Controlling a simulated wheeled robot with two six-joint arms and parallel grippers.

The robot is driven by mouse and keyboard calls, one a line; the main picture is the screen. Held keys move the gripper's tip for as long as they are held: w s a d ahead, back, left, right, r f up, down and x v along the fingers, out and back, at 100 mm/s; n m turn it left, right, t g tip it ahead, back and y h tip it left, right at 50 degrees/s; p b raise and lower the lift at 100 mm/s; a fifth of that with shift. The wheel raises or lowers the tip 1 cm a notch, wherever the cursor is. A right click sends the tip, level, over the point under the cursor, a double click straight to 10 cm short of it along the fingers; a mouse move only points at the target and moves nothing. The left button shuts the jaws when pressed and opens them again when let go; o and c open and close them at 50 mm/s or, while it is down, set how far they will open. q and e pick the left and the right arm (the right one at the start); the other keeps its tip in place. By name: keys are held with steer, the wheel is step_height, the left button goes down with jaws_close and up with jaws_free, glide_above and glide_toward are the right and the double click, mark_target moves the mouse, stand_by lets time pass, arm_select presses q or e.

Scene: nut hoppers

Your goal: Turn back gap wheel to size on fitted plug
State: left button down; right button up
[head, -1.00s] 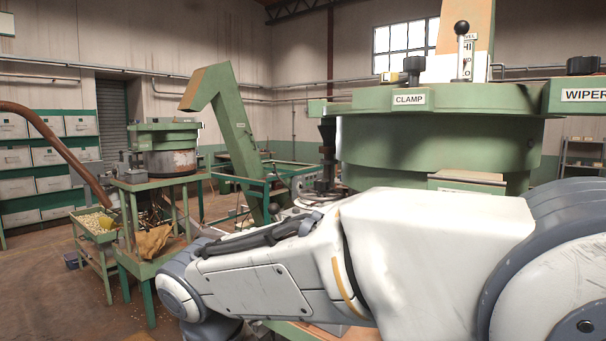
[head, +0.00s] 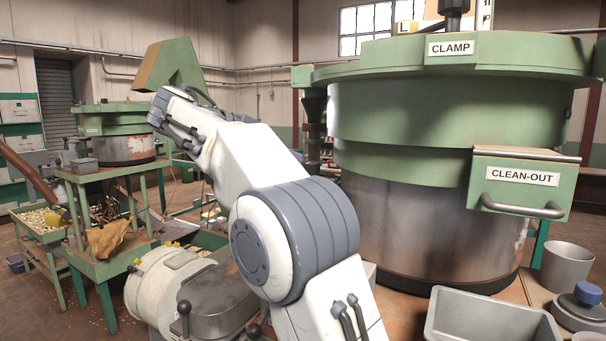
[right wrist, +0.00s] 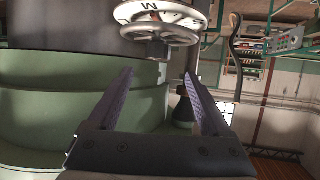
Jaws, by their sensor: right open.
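A pale handwheel (right wrist: 160,14) with dark marks and a letter on its rim shows at the top of the right wrist view, partly cut by the frame edge. It is likely the gap wheel. A smaller metal ring or disc lies just below it. My right gripper (right wrist: 158,75) is open and empty, its two purple-grey fingers pointing toward the wheel but apart from it in the picture. The fitted plug cannot be made out. My left gripper is not in view. In the head view one of my white arms crosses the middle, with no gripper fingers distinguishable.
A large green-and-steel hopper (head: 400,220) labelled CLAMP stands right, with a CLEAN-OUT box (head: 523,203) and handle. A grey tray (head: 490,318) and a metal pot (head: 566,268) are at lower right. A pale machine (head: 165,290) is lower left; a smaller hopper (head: 122,148) stands behind.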

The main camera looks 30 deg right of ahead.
mark_target(310, 162)
steer(key=p+x, duration=0.2)
steer(key=x, duration=0.7)
steer(key=shift+s+d+r, duration=0.1)
steer(key=shift+s+d, duration=0.05)
steer(key=shift+d, duration=0.1)
steer(key=shift+d+f, duration=0.25)
steer(key=shift+d, duration=0.05)
